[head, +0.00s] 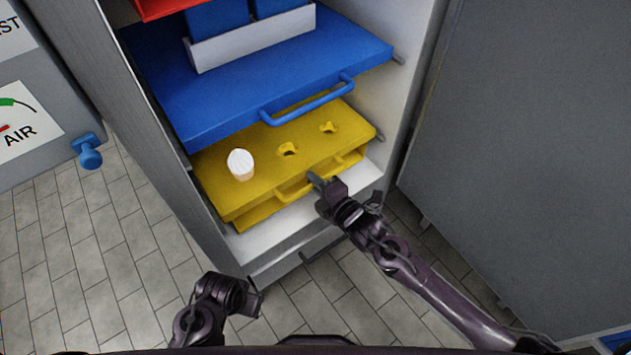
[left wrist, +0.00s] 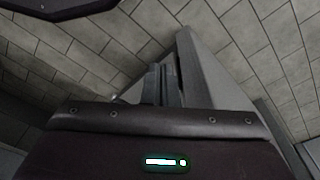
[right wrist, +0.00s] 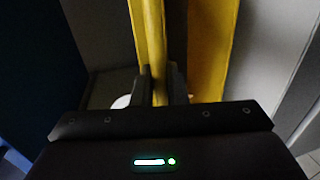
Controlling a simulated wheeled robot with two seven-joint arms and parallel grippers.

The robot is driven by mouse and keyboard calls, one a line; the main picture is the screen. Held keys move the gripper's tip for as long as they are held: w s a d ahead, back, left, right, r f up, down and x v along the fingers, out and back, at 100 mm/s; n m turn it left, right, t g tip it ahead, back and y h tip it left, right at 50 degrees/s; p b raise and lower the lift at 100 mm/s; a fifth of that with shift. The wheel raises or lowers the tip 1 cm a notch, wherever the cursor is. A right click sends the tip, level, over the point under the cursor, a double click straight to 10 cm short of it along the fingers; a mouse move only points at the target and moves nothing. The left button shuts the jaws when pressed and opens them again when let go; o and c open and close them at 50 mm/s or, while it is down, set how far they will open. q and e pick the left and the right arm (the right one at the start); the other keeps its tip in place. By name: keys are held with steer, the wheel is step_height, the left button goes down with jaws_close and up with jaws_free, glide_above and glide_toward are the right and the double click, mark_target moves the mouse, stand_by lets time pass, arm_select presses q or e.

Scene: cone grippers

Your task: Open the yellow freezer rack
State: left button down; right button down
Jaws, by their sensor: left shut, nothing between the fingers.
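The yellow freezer rack (head: 262,165) sits low in the open freezer, under the blue rack. Its front handle (head: 300,188) faces me. My right gripper (head: 316,181) is at the right part of this handle. In the right wrist view the yellow handle bar (right wrist: 156,45) runs between the fingers (right wrist: 160,88), which look closed on it. A white-capped tube (head: 240,164) stands in the rack's top at the left, beside two empty holes. My left gripper (head: 252,300) is low over the floor, shut and empty, away from the rack; its fingers (left wrist: 164,85) show in the left wrist view.
The blue rack (head: 250,85) with its handle (head: 308,100) overhangs the back of the yellow one. The freezer door (head: 520,150) stands open at the right. A grey panel with a blue knob (head: 88,152) is at the left. The tiled floor (head: 100,270) in front is clear.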

stand_by(0.3)
